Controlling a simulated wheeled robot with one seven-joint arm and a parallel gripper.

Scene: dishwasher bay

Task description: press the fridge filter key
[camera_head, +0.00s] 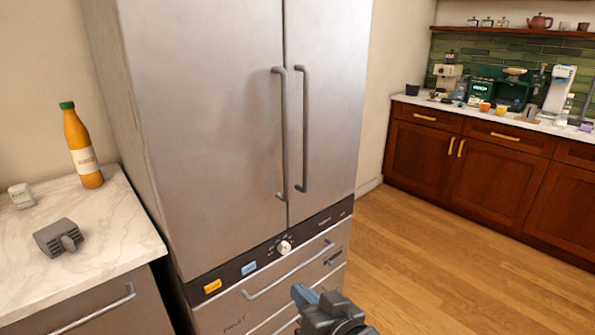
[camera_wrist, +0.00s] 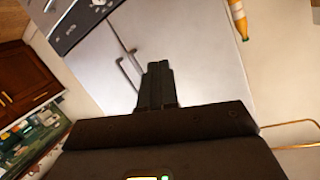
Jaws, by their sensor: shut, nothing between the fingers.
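The steel fridge (camera_head: 220,120) stands in the middle of the head view. Its dark control strip (camera_head: 232,272) runs below the two doors. On the strip are an orange key (camera_head: 212,286), a blue key (camera_head: 249,268) and a round white dial (camera_head: 284,247). I cannot read which key is the filter key. My gripper (camera_head: 303,293) is shut and empty, in front of the lower drawers, right of and below the keys in the picture. In the wrist view my shut fingers (camera_wrist: 158,72) show against the fridge doors (camera_wrist: 115,65), and part of the strip (camera_wrist: 72,22) shows top left.
Drawer handles (camera_head: 290,272) stick out below the strip, and long door handles (camera_head: 281,135) above. A marble counter (camera_head: 110,225) on the left holds an orange bottle (camera_head: 82,150) and a grey object (camera_head: 58,238). Wooden floor (camera_head: 440,255) is clear at right, before brown cabinets (camera_head: 490,170).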

